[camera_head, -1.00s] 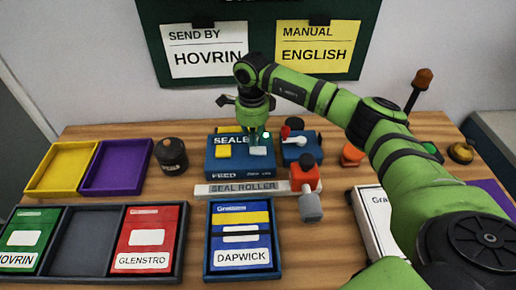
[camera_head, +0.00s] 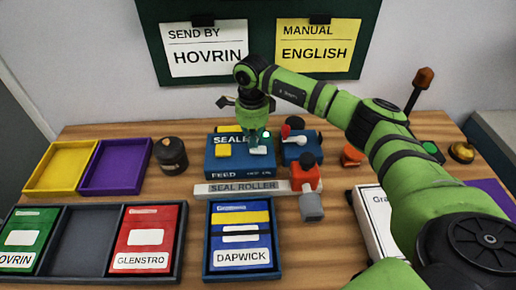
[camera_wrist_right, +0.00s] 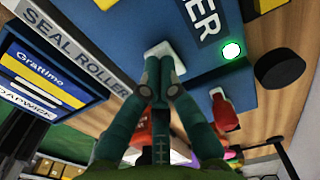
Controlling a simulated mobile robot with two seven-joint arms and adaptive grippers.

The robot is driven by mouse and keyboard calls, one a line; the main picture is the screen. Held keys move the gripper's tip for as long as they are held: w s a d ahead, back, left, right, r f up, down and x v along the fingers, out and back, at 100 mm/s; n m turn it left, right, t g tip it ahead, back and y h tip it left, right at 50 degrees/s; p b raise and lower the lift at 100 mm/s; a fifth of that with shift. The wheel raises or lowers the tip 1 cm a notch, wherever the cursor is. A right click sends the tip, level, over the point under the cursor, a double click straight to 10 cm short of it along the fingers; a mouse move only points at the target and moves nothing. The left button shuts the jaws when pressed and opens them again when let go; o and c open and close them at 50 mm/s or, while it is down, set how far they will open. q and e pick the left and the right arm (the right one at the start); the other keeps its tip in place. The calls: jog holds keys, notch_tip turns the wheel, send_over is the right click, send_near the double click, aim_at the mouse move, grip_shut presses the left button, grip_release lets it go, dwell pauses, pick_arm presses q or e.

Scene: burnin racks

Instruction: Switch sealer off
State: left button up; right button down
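The sealer (camera_head: 238,172) is a blue box in the middle of the table, with a yellow key (camera_head: 223,150), a white key (camera_head: 259,151) and a glowing green lamp (camera_head: 266,134) on top. My right gripper (camera_head: 257,142) points down at the white key; its fingers partly cover that area. In the right wrist view my right gripper's fingertips (camera_wrist_right: 158,92) are together with nothing between them, at the near edge of the white key (camera_wrist_right: 165,54). Whether they touch it I cannot tell. The lamp (camera_wrist_right: 231,50) is lit there too. My left gripper is not in view.
The seal roller bar (camera_head: 240,188) lies in front of the sealer, with a red and grey handle at its right. A red-knobbed lever (camera_head: 286,131) stands close right of my gripper. A dark round pot (camera_head: 171,156) stands left; trays fill the front left.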

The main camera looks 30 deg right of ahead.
aim_at(253, 149)
jog(key=shift+f+b, duration=0.55)
jog(key=shift+f, duration=0.25)
dwell(0.4)
jog(key=shift+r+p, duration=0.65)
jog(key=shift+r, duration=0.2)
jog(key=shift+r+p, duration=1.55)
jog(key=shift+r, duration=1.1)
